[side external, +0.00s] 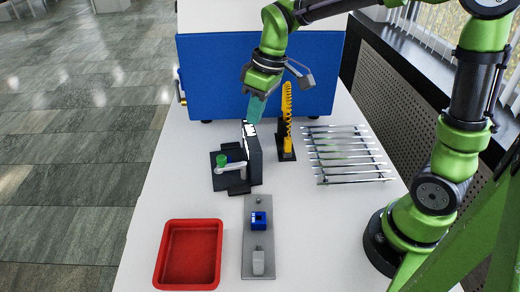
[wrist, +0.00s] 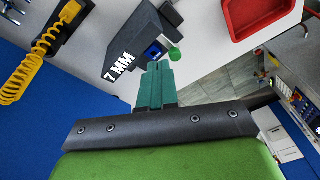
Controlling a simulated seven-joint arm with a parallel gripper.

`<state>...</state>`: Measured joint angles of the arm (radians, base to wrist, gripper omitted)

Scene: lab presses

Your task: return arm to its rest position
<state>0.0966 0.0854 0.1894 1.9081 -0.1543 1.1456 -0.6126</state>
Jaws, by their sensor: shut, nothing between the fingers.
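My gripper (side external: 256,107) has teal fingers that are shut with nothing between them. It is in the air just above and behind the black press (side external: 253,152), close to its upper edge. In the wrist view the shut fingers (wrist: 154,84) point toward the press (wrist: 138,42), which is marked "7 MM". The press has a green knob (side external: 221,159) and a light grey lever. I cannot tell from these views whether the fingertips touch the press.
A yellow coiled cable on a black stand (side external: 286,155) is right of the press. A rack of metal rods (side external: 345,154) lies further right. A blue panel (side external: 220,85) stands behind. A red tray (side external: 189,225) and a grey plate with a blue block (side external: 258,221) are in front.

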